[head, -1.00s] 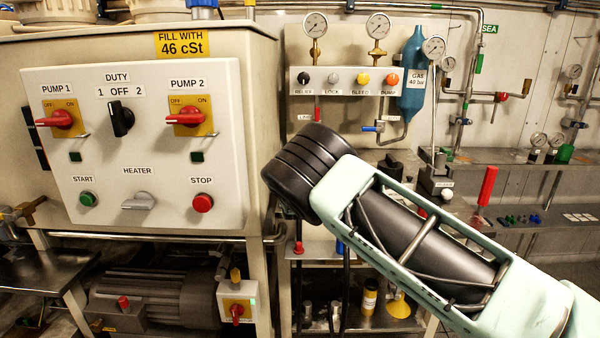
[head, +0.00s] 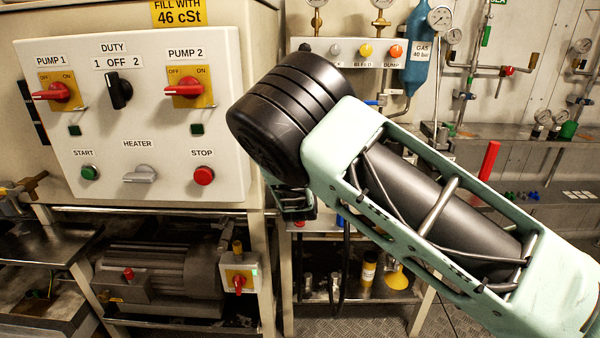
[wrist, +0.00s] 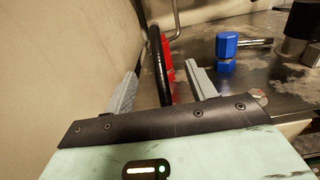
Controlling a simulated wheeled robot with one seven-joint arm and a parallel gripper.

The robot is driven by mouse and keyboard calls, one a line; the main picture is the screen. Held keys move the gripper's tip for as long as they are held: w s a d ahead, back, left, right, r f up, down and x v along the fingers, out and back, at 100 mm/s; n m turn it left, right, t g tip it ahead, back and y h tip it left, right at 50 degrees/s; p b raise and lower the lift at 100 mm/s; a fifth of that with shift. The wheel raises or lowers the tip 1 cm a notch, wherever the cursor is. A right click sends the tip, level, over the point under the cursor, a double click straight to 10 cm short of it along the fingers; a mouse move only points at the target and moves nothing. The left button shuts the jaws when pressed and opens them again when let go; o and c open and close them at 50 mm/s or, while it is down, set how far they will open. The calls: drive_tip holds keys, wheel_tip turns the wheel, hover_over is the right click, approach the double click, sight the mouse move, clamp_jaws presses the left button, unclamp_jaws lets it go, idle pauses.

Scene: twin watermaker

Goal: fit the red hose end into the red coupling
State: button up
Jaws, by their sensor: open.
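In the wrist view my gripper (wrist: 161,70) is open, with its two grey fingers apart. A black hose (wrist: 155,45) runs between the fingers, with a red cylindrical part (wrist: 167,62) directly beside or behind it. I cannot tell whether this red part is the hose end or the coupling. Nothing is clamped. A blue coupling (wrist: 226,46) with a metal stub stands on the metal shelf to the right of the fingers. In the head view a small red part (head: 299,223) shows at the shelf edge below my wrist, and a black hose (head: 346,265) hangs there. My wrist hides much of this area.
A pale wall (wrist: 60,60) rises close left of the fingers. The control panel (head: 135,125) stands left of my arm. A red upright handle (head: 489,160) is on the right. Dark metal fittings (wrist: 300,28) stand at the right of the shelf.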

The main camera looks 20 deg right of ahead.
drive_tip(key=v, duration=0.6)
drive_tip(key=shift+s, duration=0.15)
drive_tip(key=s+d+r+m+g+h+p, duration=0.25)
drive_tip(key=s+m+g, duration=0.25)
drive_tip(key=s+m, duration=0.25)
drive_tip(key=s+d+r+m+g+h+p, duration=0.15)
drive_tip(key=s+d+m+g+p, duration=0.3)
drive_tip(key=s, duration=0.45)
drive_tip(key=s+a+r+m+g+y+p, duration=0.1)
drive_tip(key=s+a+r+m+g+y, duration=0.1)
drive_tip(key=s, duration=0.7)
drive_tip(key=s+a+r+m+g+y+p, duration=0.2)
drive_tip(key=s+a+r+m+g+y, duration=0.1)
drive_tip(key=s, duration=0.6)
drive_tip(key=s+a+r+m+g+y+p, duration=0.1)
drive_tip(key=s+a+r+m+g+y, duration=0.1)
drive_tip(key=s+a+r+m+y, duration=0.3)
drive_tip(key=s+a+r+m, duration=0.1)
drive_tip(key=s+a+m, duration=0.1)
drive_tip(key=s+a, duration=0.1)
drive_tip(key=shift+s+a+m+g+p, duration=0.3)
drive_tip(key=shift+s+a+m+g, duration=0.1)
drive_tip(key=shift+s, duration=0.3)
drive_tip(key=shift+r, duration=0.1)
